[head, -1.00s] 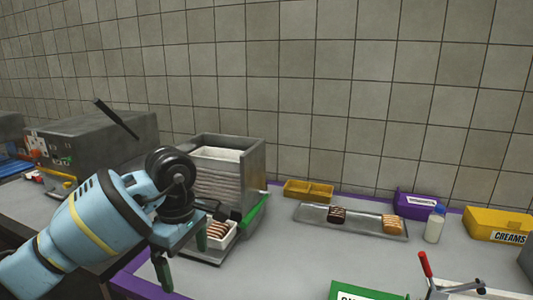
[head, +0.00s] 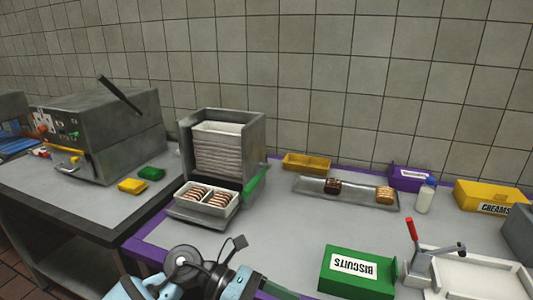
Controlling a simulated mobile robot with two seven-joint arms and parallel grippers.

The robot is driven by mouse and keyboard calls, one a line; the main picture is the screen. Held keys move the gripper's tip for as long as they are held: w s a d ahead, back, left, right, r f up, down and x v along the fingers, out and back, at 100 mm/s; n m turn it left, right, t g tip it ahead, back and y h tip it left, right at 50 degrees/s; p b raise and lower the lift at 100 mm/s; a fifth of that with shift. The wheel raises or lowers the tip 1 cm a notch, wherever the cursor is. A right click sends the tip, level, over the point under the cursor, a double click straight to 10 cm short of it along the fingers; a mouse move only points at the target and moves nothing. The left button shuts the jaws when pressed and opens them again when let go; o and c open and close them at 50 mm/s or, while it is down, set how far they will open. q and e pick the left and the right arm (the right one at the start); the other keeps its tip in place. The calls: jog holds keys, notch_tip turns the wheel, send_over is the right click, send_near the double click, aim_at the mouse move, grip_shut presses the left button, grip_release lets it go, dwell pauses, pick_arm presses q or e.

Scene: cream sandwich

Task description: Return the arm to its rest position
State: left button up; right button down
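My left arm has its wrist, with black round joints, at the bottom edge of the head view, left of centre. My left gripper (head: 243,285) is only partly in frame there, with a green finger part pointing right; its opening cannot be judged. It is low and in front of the purple-edged table, apart from the trays. A white two-compartment tray (head: 193,206) holds striped biscuits in both compartments at the foot of the grey tray dispenser (head: 257,135). My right gripper is not in view.
A green biscuits box (head: 340,282) and a red-handled press (head: 421,268) stand at the front right. A metal tray (head: 312,187) with a dark and a light piece lies behind. A grey machine (head: 100,115) stands left, near yellow (head: 132,186) and green blocks (head: 151,173). The table's middle is clear.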

pick_arm(q)
jog(key=s+a+f+m+t+y+p, duration=0.1)
jog(key=a+f+m+t+y, duration=0.1)
jog(key=a+f+m+t, duration=0.65)
jog(key=s+a+f+m+t+y, duration=0.1)
jog(key=m+t+y, duration=0.35)
jog(key=m, duration=0.85)
jog(key=s+a+f+m+t+p, duration=0.1)
jog(key=s+a+f+m+t, duration=0.1)
jog(key=a+f+m+t, duration=0.5)
jog(key=s+a+f+n+g+y, duration=0.3)
jog(key=s+f, duration=0.3)
jog(key=s, duration=0.3)
jog(key=s+a+f+n+g+y, duration=0.3)
jog(key=s+f, duration=0.3)
jog(key=s, duration=0.4)
jog(key=shift+a+f+n+g, duration=0.2)
jog(key=shift+f+n+g, duration=0.1)
jog(key=shift+n, duration=0.15)
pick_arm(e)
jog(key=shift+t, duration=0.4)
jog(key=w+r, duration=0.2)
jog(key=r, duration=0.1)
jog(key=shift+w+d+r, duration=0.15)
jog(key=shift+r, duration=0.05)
